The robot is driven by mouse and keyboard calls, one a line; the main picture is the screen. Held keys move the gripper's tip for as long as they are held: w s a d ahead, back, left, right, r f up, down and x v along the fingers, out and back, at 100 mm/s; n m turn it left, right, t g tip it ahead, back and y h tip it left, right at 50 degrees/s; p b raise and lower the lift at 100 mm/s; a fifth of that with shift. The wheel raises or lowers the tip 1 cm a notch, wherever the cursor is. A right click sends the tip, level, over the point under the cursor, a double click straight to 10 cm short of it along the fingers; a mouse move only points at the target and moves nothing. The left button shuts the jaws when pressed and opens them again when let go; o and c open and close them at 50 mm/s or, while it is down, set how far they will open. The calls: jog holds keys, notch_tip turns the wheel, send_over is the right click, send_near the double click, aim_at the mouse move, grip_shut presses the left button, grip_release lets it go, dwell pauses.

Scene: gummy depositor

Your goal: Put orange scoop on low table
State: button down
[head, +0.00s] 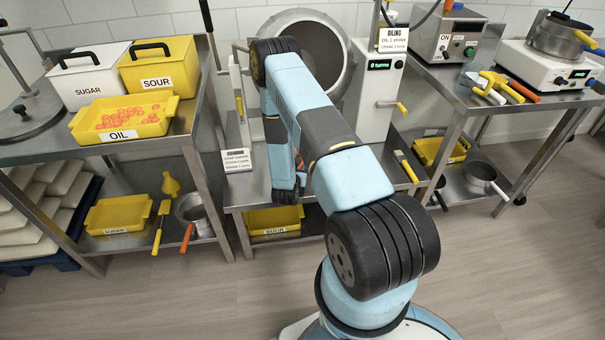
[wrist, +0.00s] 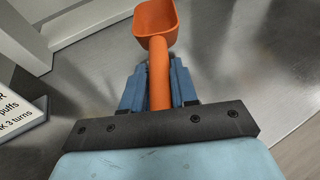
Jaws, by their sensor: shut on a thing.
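The orange scoop (wrist: 157,20) is in my gripper (wrist: 158,78), whose blue fingers are shut around its handle in the wrist view. Its bowl points away from my wrist, over a steel surface (wrist: 235,60). A gap between scoop and surface is hard to judge. In the head view, a small orange patch (head: 300,162) beside my arm looks like part of the scoop; my arm hides most of that area and my gripper's fingers. The low steel table (head: 243,193) stands in the middle, under the drum machine.
The drum machine (head: 376,95) stands at the back of the low table. A sign (head: 237,160) stands at its left, also in the wrist view (wrist: 18,122). A yellow-handled tool (head: 406,165) lies at its right. Higher steel tables flank it, holding yellow bins and appliances.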

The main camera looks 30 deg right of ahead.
jog(key=shift+w+f, duration=0.25)
jog(key=shift+f, duration=1.6)
jog(key=c, duration=0.9)
grip_release()
jog(key=shift+o, duration=0.2)
